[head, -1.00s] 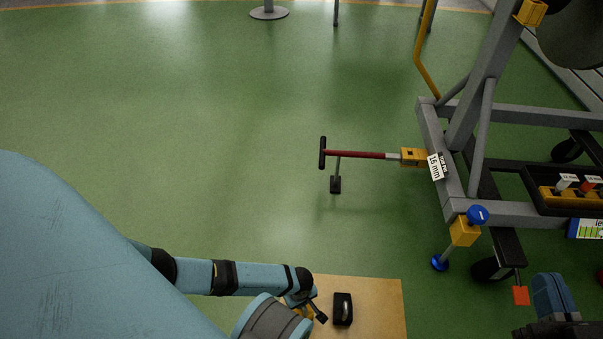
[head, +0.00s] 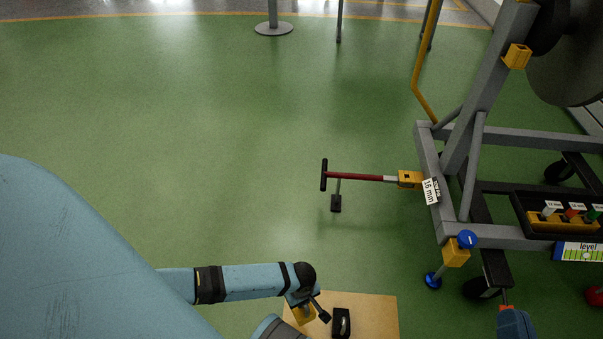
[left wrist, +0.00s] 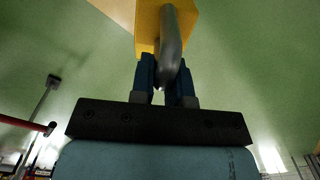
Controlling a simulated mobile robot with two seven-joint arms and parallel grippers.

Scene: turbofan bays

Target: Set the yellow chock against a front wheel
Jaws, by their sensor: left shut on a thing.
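The yellow chock (left wrist: 149,25) with its grey handle (left wrist: 172,45) fills the top of the left wrist view. My left gripper (left wrist: 166,85) is shut on the handle. A dark wheel (head: 478,289) is under the near corner of the grey stand; another wheel (head: 558,172) is farther back. The chock is apart from both.
A tan board (head: 375,315) carries a black block with a handle (head: 341,322). The grey stand (head: 428,165) has a red T-handle bar (head: 352,177) sticking out left and a blue-footed jack (head: 433,281) near the wheel. Green floor between board and stand is clear.

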